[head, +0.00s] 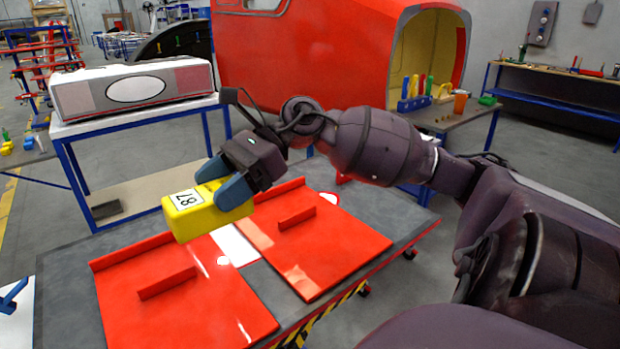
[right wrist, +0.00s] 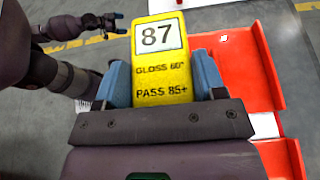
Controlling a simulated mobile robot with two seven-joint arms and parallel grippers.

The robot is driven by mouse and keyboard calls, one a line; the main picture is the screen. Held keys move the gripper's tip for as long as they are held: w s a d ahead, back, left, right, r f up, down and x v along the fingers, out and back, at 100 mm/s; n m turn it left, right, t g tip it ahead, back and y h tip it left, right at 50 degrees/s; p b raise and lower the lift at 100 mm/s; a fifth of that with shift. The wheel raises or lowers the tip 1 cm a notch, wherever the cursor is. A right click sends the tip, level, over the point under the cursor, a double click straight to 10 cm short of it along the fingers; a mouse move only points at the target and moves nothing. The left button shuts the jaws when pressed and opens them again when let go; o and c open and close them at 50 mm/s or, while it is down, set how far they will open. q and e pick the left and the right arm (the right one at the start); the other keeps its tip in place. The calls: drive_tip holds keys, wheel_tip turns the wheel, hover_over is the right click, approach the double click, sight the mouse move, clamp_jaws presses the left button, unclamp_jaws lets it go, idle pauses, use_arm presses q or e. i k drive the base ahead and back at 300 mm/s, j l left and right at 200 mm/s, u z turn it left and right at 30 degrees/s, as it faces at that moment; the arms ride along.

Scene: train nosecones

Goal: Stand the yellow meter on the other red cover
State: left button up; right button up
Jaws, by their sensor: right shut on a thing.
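My right gripper (head: 229,188) is shut on the yellow meter (head: 212,212), with a blue finger on each side. The meter hangs in the air above the table and shows "87". In the right wrist view the meter (right wrist: 161,65) also reads "GLOSS 60°" and "PASS 85+". Two flat red covers with raised ribs lie on the grey table: the near left cover (head: 205,310) and the far right cover (head: 345,250). The meter is above the back edge of the near left cover, apart from both. My left gripper (right wrist: 118,23) shows small in the right wrist view, its fingers apart and empty.
The grey table (head: 60,270) has a white patch (head: 234,245) between the covers. A white instrument box (head: 135,90) stands on a blue-framed bench behind left. A large red nosecone (head: 310,60) stands behind.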

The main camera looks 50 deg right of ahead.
sight(331, 249)
drive_tip(key=k+l, duration=0.1)
drive_tip(key=l, duration=1.2)
drive_tip(key=k, duration=0.05)
